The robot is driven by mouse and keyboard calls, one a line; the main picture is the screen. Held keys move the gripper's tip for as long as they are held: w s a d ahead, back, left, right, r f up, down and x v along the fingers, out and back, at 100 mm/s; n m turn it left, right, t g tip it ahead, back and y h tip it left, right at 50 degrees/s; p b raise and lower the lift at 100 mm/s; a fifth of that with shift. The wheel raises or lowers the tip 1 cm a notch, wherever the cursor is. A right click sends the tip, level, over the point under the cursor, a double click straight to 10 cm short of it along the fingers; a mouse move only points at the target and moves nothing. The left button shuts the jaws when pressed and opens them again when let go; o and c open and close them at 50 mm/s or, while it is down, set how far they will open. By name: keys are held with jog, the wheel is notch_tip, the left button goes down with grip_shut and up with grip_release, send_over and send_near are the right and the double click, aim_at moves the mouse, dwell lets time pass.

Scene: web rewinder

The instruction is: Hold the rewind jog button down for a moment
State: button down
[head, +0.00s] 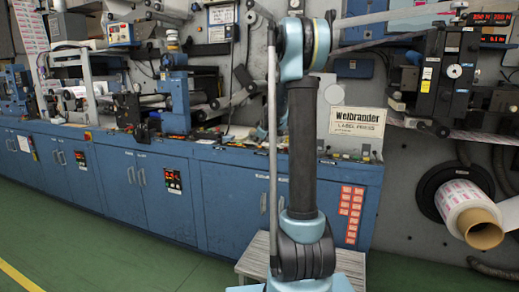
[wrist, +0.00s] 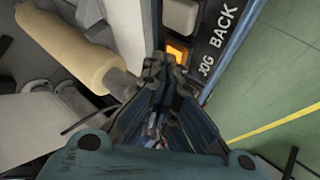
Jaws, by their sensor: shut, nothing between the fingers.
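In the wrist view, an amber lit square button (wrist: 177,50) sits on a dark panel (wrist: 208,40) with white lettering "JOG BACK" beside it. A grey button (wrist: 180,16) sits above it on the same panel. My gripper (wrist: 168,62) is shut and empty, its fingertips right at the lower left of the amber button and covering part of it. I cannot tell whether the tips touch or press it. My gripper and these buttons cannot be made out in the head view.
A tan roll core (wrist: 65,45) lies left of my gripper in the wrist view. Green floor (wrist: 285,75) is open to the right. In the head view, blue cabinets (head: 235,200) line the machine, with a printed roll (head: 460,205) on a spindle at right.

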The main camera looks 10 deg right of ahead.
aim_at(258, 147)
jog(key=shift+r, duration=0.15)
dwell(0.5)
jog(key=shift+r, duration=0.75)
jog(key=shift+r, duration=2.5)
